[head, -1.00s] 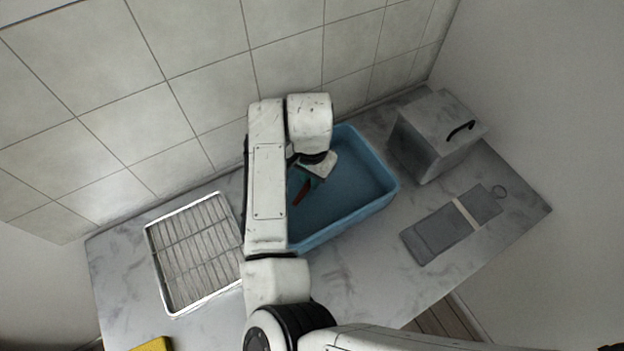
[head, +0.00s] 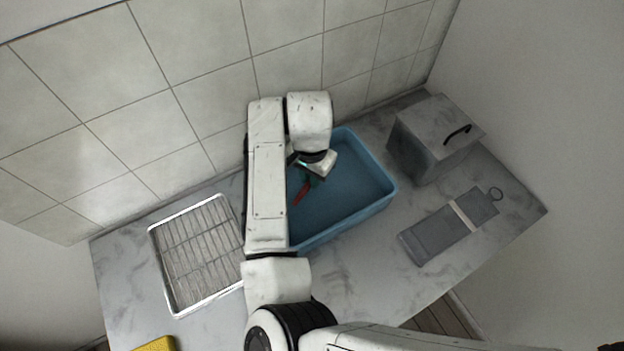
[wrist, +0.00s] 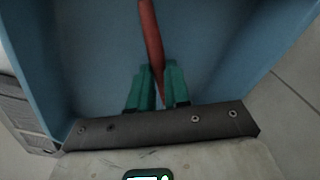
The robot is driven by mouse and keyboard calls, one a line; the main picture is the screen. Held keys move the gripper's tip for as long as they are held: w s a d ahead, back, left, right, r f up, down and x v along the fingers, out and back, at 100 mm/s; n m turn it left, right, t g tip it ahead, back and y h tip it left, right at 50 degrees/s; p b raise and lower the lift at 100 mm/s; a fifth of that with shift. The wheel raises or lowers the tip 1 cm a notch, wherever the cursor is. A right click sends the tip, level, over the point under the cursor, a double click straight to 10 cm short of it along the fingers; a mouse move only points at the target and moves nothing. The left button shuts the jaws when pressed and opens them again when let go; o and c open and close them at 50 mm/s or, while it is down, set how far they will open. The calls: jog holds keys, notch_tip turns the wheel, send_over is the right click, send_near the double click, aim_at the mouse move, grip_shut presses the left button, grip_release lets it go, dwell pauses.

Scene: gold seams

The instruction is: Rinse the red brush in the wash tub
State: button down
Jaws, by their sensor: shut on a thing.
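The blue wash tub (head: 350,190) stands on the counter, partly hidden behind my arm. My gripper (head: 312,178) is over the left part of the tub, its fingers pointing down inside the rim. In the wrist view, its green fingers (wrist: 158,75) are shut on the red brush (wrist: 151,32), which sticks out beyond them. The red brush also shows in the head view (head: 301,190) as a short red strip inside the tub. The brush's far end is out of frame in the wrist view. I cannot tell whether it touches the tub floor.
A wire rack in a tray (head: 197,255) lies left of the tub. A grey box with a black handle (head: 432,138) stands to the right. A grey roll-like pouch (head: 437,236) lies on the front right counter. A yellow item (head: 155,344) is at the bottom left edge.

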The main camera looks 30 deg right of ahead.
jog(key=shift+r+p, duration=3)
jog(key=shift+r, duration=1.15)
jog(key=shift+r, duration=2.05)
